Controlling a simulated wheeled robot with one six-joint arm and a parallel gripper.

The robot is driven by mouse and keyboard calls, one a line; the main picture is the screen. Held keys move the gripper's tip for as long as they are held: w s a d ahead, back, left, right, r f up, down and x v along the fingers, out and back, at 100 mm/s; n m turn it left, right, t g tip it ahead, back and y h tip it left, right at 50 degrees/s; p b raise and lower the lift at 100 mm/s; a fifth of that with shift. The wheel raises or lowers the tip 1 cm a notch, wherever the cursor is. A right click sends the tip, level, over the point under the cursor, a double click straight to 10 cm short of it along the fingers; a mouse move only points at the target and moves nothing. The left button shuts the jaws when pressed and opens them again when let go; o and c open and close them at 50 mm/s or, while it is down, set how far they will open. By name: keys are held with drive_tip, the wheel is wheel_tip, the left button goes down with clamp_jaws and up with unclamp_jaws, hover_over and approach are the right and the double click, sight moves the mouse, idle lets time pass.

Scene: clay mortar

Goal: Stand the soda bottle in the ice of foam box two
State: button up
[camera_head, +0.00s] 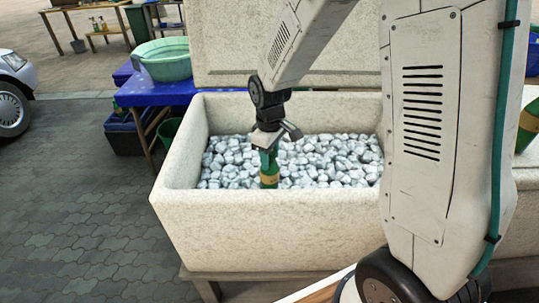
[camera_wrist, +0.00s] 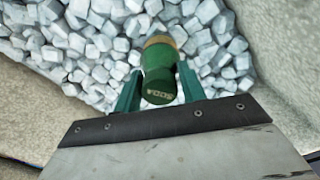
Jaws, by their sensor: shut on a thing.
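The green soda bottle (camera_head: 269,176) with a tan label is in the foam box (camera_head: 270,232), near the box's front wall. My gripper (camera_head: 268,145) is shut on its upper part from above. In the wrist view the bottle (camera_wrist: 158,77) shows its cap marked SODA, between the two green fingers of my gripper (camera_wrist: 158,92). The bottle looks near upright, and its lower end meets the ice (camera_head: 330,158). I cannot tell how deep it sits in the ice. No number shows on the box.
The box's raised lid (camera_head: 230,45) stands behind it. A blue table (camera_head: 165,93) with a green basin (camera_head: 165,60) is at the back left. Another green bottle (camera_head: 529,125) shows at the right edge, partly hidden by my arm. Paved ground lies open at left.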

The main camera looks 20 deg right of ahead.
drive_tip(key=shift+f, duration=0.45)
idle(0.5)
drive_tip(key=o, duration=1.5)
drive_tip(key=shift+f, duration=0.1)
drive_tip(key=shift+o, duration=0.2)
wheel_tip(320, 180, up, 27)
idle(0.9)
idle(0.6)
drive_tip(key=s+d+f+m, duration=0.1)
drive_tip(key=s+f+m, duration=0.1)
drive_tip(key=s, duration=1.1)
drive_tip(key=s+d+f+m+t, duration=0.1)
drive_tip(key=s+m, duration=0.4)
drive_tip(key=s, duration=0.8)
wheel_tip(320, 180, down, 2)
drive_tip(key=shift+d+f+m, duration=0.1)
drive_tip(key=shift+d+m, duration=0.2)
drive_tip(key=shift+d, duration=0.2)
